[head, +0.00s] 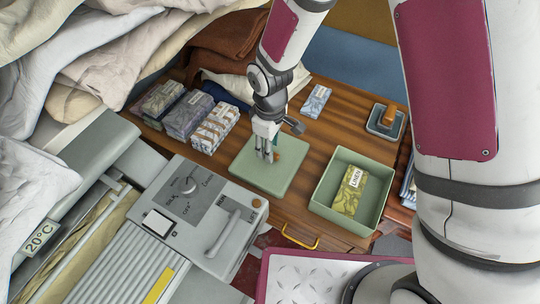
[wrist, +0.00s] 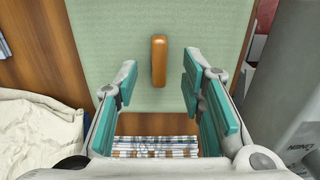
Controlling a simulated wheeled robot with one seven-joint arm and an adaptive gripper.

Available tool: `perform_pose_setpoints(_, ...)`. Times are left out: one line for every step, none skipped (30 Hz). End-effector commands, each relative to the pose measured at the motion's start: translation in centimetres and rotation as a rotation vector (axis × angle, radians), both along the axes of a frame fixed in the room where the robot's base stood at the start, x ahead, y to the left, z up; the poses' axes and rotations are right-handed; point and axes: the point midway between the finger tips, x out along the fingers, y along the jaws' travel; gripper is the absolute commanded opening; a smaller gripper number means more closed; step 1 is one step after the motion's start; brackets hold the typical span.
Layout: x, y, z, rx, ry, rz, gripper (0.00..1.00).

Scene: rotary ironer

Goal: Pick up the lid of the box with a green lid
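The pale green square lid (head: 254,179) lies flat on the wooden tabletop, with an orange-brown wooden handle at its middle. My gripper (head: 266,155) is low over the lid, close to the handle. The open green box (head: 375,213) stands to the right of the lid and holds a yellow-green packet (head: 350,187) labelled LINEN.
Several patterned packets (head: 214,128) stand left of the lid. A small grey tray (head: 374,123) with an orange-brown block lies behind the box. The grey ironer (head: 200,205) is at the front left. A pale packet (head: 316,101) lies at the back. Heaped cloth (head: 110,70) covers the left.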

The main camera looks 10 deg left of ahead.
Motion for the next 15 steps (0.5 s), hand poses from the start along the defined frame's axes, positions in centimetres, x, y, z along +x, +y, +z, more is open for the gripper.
perform_pose_setpoints(0.0,-0.1,-0.7,-0.002,0.002,0.001,0.37)
perform_pose_setpoints(0.0,0.0,-1.1,-0.001,0.002,0.001,0.37)
perform_pose_setpoints(0.0,0.0,-1.5,-0.001,0.002,0.001,0.37)
perform_pose_setpoints(0.0,0.0,-1.8,-0.001,0.002,0.001,0.37)
perform_pose_setpoints(0.0,0.0,-2.0,-0.001,0.0,0.001,0.37)
perform_pose_setpoints(0.1,0.0,-2.2,0.001,-0.001,0.001,0.37)
perform_pose_setpoints(0.1,0.0,-2.3,0.001,-0.001,0.001,0.37)
perform_pose_setpoints(0.1,0.0,-2.3,0.001,-0.001,0.001,0.37)
perform_pose_setpoints(0.1,0.0,-2.4,0.001,-0.001,0.0,0.37)
perform_pose_setpoints(0.1,0.0,-2.4,0.001,-0.001,0.0,0.37)
perform_pose_setpoints(0.1,0.0,-2.4,0.001,-0.001,0.0,0.37)
perform_pose_setpoints(0.1,0.0,-2.4,0.001,-0.001,0.0,0.37)
perform_pose_setpoints(0.1,0.0,-2.4,0.001,-0.001,0.0,0.37)
perform_pose_setpoints(0.1,0.0,-2.4,0.001,-0.001,0.0,0.37)
perform_pose_setpoints(0.1,0.0,-2.4,0.001,-0.001,0.0,0.3)
